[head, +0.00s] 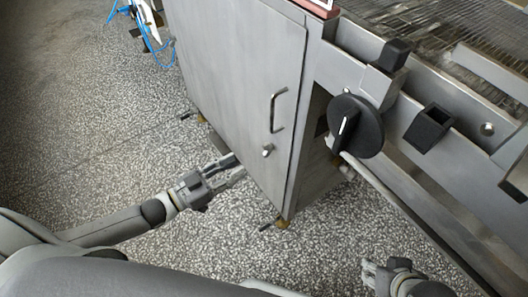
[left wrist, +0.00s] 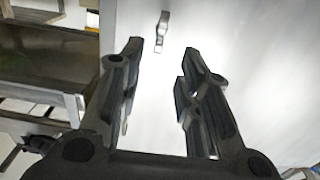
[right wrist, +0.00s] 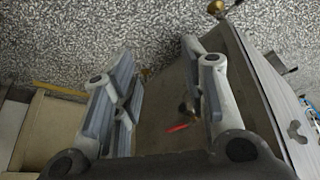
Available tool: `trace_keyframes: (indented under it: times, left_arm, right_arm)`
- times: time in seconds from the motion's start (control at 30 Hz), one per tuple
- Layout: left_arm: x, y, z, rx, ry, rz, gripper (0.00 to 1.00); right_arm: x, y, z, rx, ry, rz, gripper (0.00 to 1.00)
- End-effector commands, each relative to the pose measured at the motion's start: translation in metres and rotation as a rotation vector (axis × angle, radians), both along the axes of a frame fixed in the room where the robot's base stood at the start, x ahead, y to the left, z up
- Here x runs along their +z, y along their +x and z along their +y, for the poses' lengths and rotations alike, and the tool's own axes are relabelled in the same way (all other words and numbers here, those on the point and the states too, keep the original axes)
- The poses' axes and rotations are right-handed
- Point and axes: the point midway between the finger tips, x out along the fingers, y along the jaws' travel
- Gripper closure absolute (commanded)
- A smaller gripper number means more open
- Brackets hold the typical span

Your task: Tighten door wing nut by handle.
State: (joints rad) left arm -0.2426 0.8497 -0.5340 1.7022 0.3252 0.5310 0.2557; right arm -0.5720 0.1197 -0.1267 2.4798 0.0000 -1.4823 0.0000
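The grey cabinet door (head: 235,75) appears closed in the head view. It carries a bar handle (head: 278,110) and, just below that, a small metal wing nut (head: 267,151). My left gripper (head: 238,168) is in front of the lower door, left of and slightly below the wing nut. In the left wrist view its fingers (left wrist: 162,62) are open with nothing between them. A small metal fitting (left wrist: 162,32), probably the wing nut, shows on the pale door beyond the fingertips. My right gripper (head: 370,270) is low at the right, open and empty in the right wrist view (right wrist: 165,72).
A black rotary knob (head: 355,126) sits on the machine frame right of the door. A long metal rail (head: 400,210) slopes below it. The cabinet stands on brass feet (head: 281,223). Speckled floor (head: 90,130) left of the cabinet is clear, with blue cables (head: 160,47) at the back.

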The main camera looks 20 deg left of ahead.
Motion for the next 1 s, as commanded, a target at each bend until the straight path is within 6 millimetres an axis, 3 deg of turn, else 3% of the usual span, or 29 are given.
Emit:
trace_keyframes:
  times: [0.5, 0.7, 1.0]
  left_arm:
    - [-0.001, 0.065, -0.050, 0.001, 0.000, -0.003, 0.68]
    - [0.000, 0.076, -0.059, 0.001, 0.002, -0.001, 0.68]
    - [0.000, 0.079, -0.061, 0.001, 0.001, 0.000, 0.68]
  right_arm:
    - [0.033, 0.078, 0.026, 0.032, 0.084, -0.393, 0.60]
    - [0.045, 0.091, 0.031, 0.037, 0.101, -0.475, 0.60]
    - [0.049, 0.094, 0.032, 0.038, 0.106, -0.494, 0.60]
